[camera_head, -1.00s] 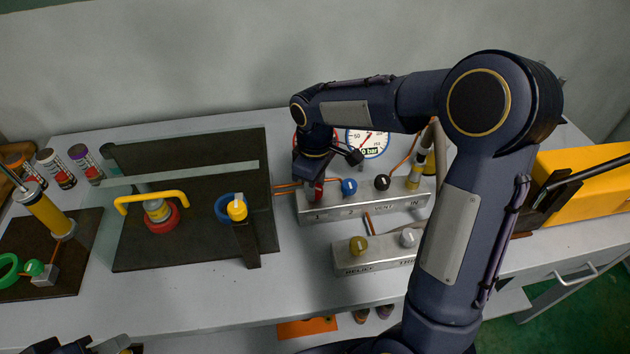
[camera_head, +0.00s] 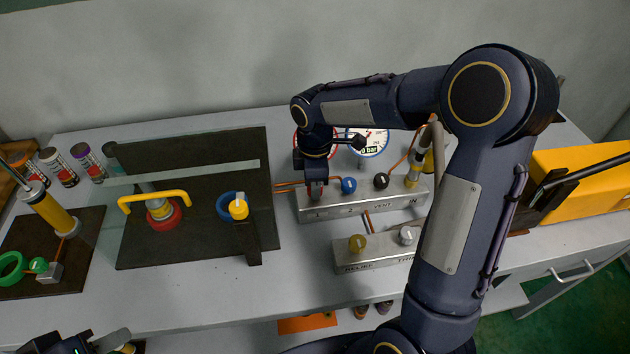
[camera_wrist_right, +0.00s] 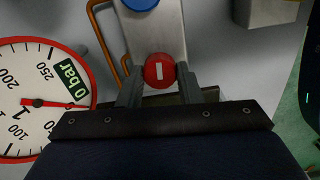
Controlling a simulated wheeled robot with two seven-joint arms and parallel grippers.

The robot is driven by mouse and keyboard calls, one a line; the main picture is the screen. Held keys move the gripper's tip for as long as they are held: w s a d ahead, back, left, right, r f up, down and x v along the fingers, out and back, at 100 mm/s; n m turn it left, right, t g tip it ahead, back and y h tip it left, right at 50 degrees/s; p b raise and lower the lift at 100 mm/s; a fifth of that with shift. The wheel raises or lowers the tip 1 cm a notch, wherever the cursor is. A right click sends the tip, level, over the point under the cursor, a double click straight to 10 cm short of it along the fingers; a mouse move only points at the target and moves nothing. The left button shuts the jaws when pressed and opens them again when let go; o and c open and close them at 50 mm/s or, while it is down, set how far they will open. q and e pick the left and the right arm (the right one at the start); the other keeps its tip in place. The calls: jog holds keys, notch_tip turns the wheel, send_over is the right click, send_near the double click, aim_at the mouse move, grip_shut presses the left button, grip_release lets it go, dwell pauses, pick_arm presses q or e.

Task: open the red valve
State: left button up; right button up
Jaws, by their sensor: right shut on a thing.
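The red valve (camera_wrist_right: 160,70) is a round red knob with a white bar mark, at the end of a metal manifold block (camera_head: 338,208). My right gripper (camera_wrist_right: 158,86) is shut on the knob, one finger on each side. In the head view this gripper (camera_head: 316,182) points down at the block's left end and mostly hides the knob. My left gripper (camera_head: 105,343) is at the bottom left edge, cut off and away from the valve; its opening is unclear.
Blue (camera_head: 349,185) and black (camera_head: 381,181) knobs sit right of the red one. A red-rimmed gauge (camera_wrist_right: 40,95) reads 0 bar. A second block (camera_head: 375,258) stands in front. A dark board (camera_head: 190,245) with a yellow handle (camera_head: 150,197) lies left.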

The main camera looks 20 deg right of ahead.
dwell(0.3)
jog(key=o, duration=1)
notch_tip(320, 180, up, 8)
jog(key=shift+f, duration=0.1)
jog(key=s+m+t+y, duration=0.1)
jog(key=s+m+t, duration=0.1)
jog(key=s+m, duration=0.3)
jog(key=s+m+t+y, duration=0.1)
jog(key=s+m, duration=0.4)
jog(key=s, duration=0.4)
jog(key=s+a+m+t+y, duration=0.1)
jog(key=s+m+t, duration=0.1)
jog(key=s+m, duration=0.3)
jog(key=shift+s+m+t+y, duration=0.3)
jog(key=shift+s+y, duration=0.1)
jog(key=shift+s, duration=1.1)
